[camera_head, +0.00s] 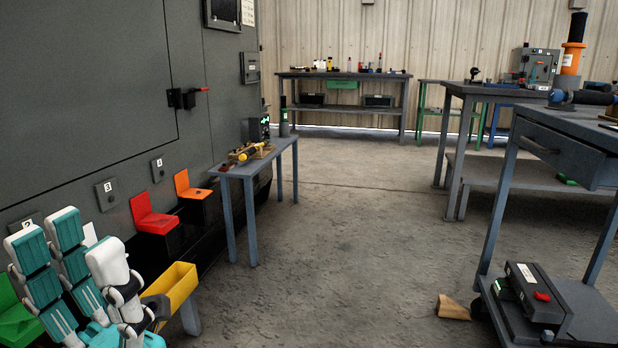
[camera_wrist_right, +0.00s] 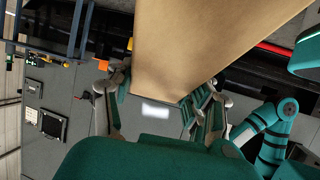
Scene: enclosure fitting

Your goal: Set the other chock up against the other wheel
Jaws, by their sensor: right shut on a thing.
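A wooden chock (camera_head: 453,308) lies on the floor close beside a dark wheel (camera_head: 480,309) of the cart at the lower right in the head view. I cannot tell whether they touch. In the right wrist view my right gripper (camera_wrist_right: 160,103) is shut on another tan chock (camera_wrist_right: 205,40), which fills the upper middle of that view. My left gripper (camera_head: 68,246) is at the lower left in the head view, its fingers pointing up and spread, with nothing seen between them. My right gripper and its chock are outside the head view. The other wheel is not clearly visible.
The cart (camera_head: 590,310) carries a black device with a red switch (camera_head: 535,292) on its lower shelf. The middle floor is clear.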

